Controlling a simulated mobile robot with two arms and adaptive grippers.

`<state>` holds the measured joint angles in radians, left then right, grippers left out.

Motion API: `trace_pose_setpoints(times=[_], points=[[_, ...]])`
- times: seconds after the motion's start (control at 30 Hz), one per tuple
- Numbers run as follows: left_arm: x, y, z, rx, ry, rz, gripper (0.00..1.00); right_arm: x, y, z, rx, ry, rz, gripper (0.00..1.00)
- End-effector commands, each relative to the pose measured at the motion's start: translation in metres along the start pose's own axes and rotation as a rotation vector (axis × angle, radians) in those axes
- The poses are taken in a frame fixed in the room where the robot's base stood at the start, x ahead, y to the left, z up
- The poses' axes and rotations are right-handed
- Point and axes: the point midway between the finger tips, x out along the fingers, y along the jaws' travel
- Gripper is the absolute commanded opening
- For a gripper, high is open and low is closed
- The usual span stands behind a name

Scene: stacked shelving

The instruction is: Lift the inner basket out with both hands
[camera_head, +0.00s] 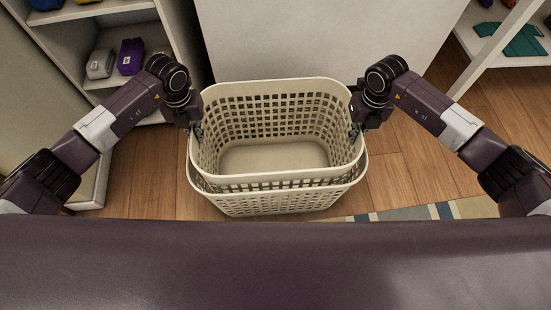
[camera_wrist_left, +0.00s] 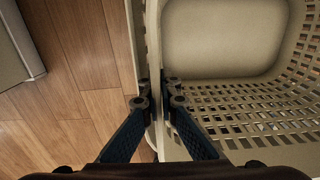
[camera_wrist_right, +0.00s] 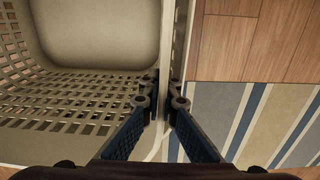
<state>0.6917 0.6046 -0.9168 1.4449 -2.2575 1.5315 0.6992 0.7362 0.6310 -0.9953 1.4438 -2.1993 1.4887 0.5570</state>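Two cream perforated baskets stand nested on the floor. The inner basket (camera_head: 273,178) sits a little above the rim of the outer basket (camera_head: 280,208), and it is empty. My left gripper (camera_head: 197,130) is at the left side rim; in the left wrist view its fingers (camera_wrist_left: 158,98) straddle the wall and close on it. My right gripper (camera_head: 354,131) is at the right side rim; in the right wrist view its fingers (camera_wrist_right: 162,98) straddle the wall the same way. The inner basket's floor (camera_wrist_right: 100,30) shows bare. Much of the outer basket is hidden by the inner one.
A shelf with shoes (camera_head: 130,56) stands at the left, and another white shelf with green items (camera_head: 524,42) at the upper right. A pale panel (camera_head: 320,40) rises behind the baskets. A striped rug (camera_head: 420,212) lies at the right front.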

Motion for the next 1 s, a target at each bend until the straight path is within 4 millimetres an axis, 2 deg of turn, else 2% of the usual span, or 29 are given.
trace_pose_setpoints(times=[0.33,0.8,1.0], points=[[-0.010,0.000,0.002,-0.001,-0.003,0.000,0.00,-0.010,0.000,0.001,0.001,-0.003,0.000,0.00],[-0.047,0.001,0.001,-0.001,-0.003,0.001,0.00,-0.047,0.000,0.001,0.001,-0.003,-0.001,0.00],[-0.052,0.001,0.001,-0.001,-0.003,0.001,0.00,-0.052,0.000,0.001,0.001,-0.003,-0.001,0.00]])
